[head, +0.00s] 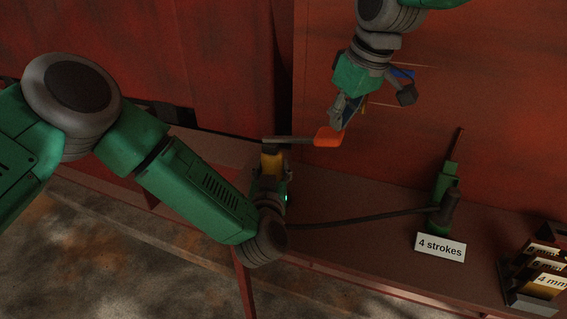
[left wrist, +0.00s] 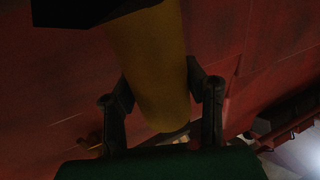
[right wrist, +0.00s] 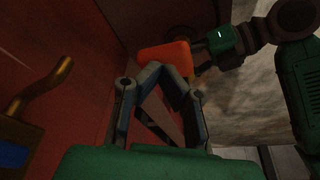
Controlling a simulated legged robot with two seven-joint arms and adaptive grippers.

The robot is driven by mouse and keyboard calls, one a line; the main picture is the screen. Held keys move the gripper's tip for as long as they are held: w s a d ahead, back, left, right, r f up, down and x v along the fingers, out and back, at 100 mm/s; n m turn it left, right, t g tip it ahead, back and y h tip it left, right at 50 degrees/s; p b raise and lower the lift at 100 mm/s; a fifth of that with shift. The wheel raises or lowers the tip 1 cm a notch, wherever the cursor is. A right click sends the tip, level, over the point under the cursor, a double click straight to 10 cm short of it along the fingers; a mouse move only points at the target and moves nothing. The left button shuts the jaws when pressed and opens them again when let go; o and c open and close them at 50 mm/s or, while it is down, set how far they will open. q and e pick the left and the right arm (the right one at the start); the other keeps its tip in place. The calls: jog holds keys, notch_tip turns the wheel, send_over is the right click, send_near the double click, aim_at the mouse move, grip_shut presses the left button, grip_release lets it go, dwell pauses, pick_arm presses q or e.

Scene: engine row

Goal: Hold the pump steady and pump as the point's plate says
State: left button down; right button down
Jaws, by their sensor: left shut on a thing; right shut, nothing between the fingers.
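The pump has a yellow body (head: 272,163) and a dark lever with an orange grip (head: 328,137), which sticks out to the right. My left gripper (head: 270,180) is shut around the yellow body, which also fills the middle of the left wrist view (left wrist: 152,65). My right gripper (head: 341,118) is shut and empty, just above the orange grip; whether it touches is unclear. In the right wrist view the orange grip (right wrist: 165,57) lies just beyond the fingertips. A white plate (head: 440,247) reads "4 strokes" in front of a green point (head: 443,190).
A dark hose (head: 355,220) runs from the pump to the green point across the reddish bench (head: 360,252). A rack with labels (head: 540,283), one reading "4 mm", stands at the right end. A bent brass pipe (right wrist: 42,88) shows in the right wrist view. A red wall stands behind.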

dwell(1.5)
dwell(1.5)
jog(key=shift+f, duration=2.6)
jog(key=shift+r, duration=2.65)
